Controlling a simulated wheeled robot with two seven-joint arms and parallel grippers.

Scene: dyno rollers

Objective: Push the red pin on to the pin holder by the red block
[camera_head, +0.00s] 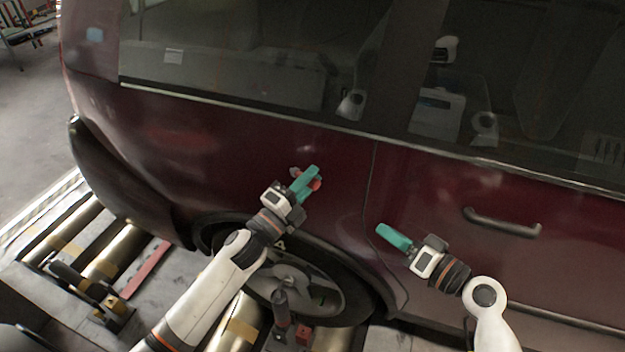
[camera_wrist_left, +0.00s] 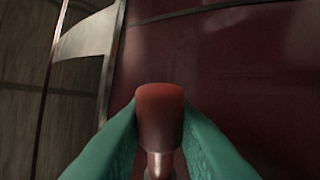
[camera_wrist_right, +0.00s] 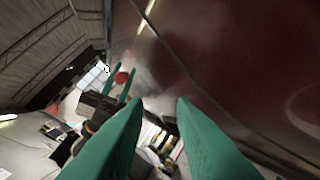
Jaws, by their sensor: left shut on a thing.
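My left gripper (camera_head: 307,181) is shut on the red pin (camera_wrist_left: 160,115), held in front of the dark red car's side above the wheel. In the left wrist view the pin has a rounded red head and a metallic shaft between the teal fingers (camera_wrist_left: 160,150). In the head view only small red parts of the pin (camera_head: 316,185) show. The red pin also shows in the right wrist view (camera_wrist_right: 121,77). A red block (camera_head: 303,335) sits low by the wheel, beside a dark upright post (camera_head: 281,308), perhaps the pin holder. My right gripper (camera_head: 392,237) is open and empty (camera_wrist_right: 158,105).
The car (camera_head: 330,150) fills most of the head view, with a door handle (camera_head: 502,222) at the right. Its wheel (camera_head: 295,290) is below my left gripper. Metal rollers (camera_head: 60,228) and a red strip (camera_head: 146,268) lie on the floor at left.

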